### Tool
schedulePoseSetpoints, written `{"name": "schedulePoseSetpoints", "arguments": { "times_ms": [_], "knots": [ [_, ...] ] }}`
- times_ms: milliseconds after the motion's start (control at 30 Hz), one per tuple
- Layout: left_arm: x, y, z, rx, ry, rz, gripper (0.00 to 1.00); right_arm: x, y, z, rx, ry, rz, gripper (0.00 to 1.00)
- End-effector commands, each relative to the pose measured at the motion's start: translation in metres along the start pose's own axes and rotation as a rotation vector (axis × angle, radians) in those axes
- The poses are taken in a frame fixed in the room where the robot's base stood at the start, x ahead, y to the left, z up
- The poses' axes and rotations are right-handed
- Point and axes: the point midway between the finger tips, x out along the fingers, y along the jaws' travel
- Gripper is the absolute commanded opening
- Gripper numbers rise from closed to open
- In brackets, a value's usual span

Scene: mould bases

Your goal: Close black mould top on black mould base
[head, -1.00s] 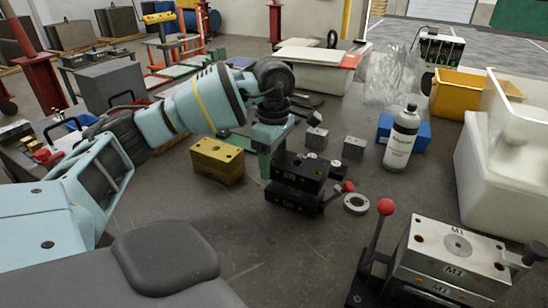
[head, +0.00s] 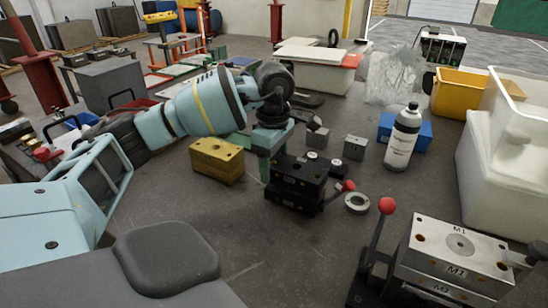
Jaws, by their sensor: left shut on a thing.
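The black mould top (head: 301,171) is a dark block with round fittings on its upper face, right of the centre of the head view. It is over the black mould base (head: 291,196), lined up with it, with little or no gap showing. I cannot tell whether they touch all round. My left gripper (head: 268,165) reaches down from above left and is shut on the left side of the mould top. Its fingertips are partly hidden. A red-knobbed lever (head: 348,186) shows at the right of the base. My right gripper is not in view.
A yellow block (head: 216,161) stands close left of the black mould. Small grey blocks (head: 354,147), a metal ring (head: 357,203) and a bottle (head: 402,138) are to its right. A silver M1 mould (head: 455,258) stands front right.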

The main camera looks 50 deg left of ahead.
Motion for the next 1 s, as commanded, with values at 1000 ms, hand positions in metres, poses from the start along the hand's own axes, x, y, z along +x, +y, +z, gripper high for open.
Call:
{"name": "schedulePoseSetpoints", "arguments": {
  "times_ms": [1000],
  "knots": [
    [0.01, 0.001, 0.0, 0.0, -0.004, 0.005, 0.13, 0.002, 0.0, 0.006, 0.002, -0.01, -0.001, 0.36]
  ]
}}
